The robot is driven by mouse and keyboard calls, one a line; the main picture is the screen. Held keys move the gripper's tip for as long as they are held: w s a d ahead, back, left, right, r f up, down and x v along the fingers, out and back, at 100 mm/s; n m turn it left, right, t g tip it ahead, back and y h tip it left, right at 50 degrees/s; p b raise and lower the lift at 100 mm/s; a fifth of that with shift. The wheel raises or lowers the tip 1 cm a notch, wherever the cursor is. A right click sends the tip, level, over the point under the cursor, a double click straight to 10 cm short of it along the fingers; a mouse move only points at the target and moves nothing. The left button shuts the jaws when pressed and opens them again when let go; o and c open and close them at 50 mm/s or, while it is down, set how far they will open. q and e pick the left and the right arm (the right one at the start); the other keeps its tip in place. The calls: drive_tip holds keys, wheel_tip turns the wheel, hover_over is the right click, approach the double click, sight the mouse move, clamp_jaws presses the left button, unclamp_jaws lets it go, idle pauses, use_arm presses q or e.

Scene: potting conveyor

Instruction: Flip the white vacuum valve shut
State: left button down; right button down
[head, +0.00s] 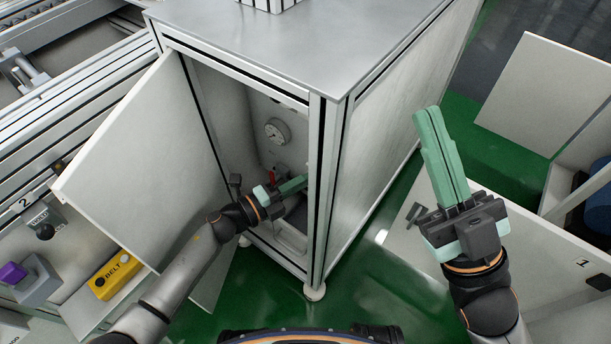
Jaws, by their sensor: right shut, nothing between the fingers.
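The grey cabinet (345,150) stands open in the middle, its door (135,160) swung out to the left. My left gripper (303,182) reaches in through the opening, low and below the round gauge. Its green fingers are partly cut off by the cabinet's front post, so I cannot tell whether they are open or shut. A small red part (272,177) shows just above that gripper. I cannot make out a white valve; the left gripper hides part of the inside. My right gripper (430,112) is shut and empty, pointing up outside the cabinet's right side.
A round gauge (277,131) sits on the cabinet's inner back panel. The front post (322,190) stands close to my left gripper. A yellow "BELT" box (116,272) is at lower left. White panels (545,95) stand at the right; green floor shows between.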

drive_tip(key=shift+w+a, duration=0.1)
use_arm(q)
drive_tip(key=shift+a, duration=0.15)
use_arm(e)
drive_tip(key=shift+d, duration=0.2)
use_arm(q)
drive_tip(key=shift+w+n, duration=0.15)
drive_tip(key=shift+n, duration=0.25)
use_arm(e)
drive_tip(key=shift+d, duration=0.45)
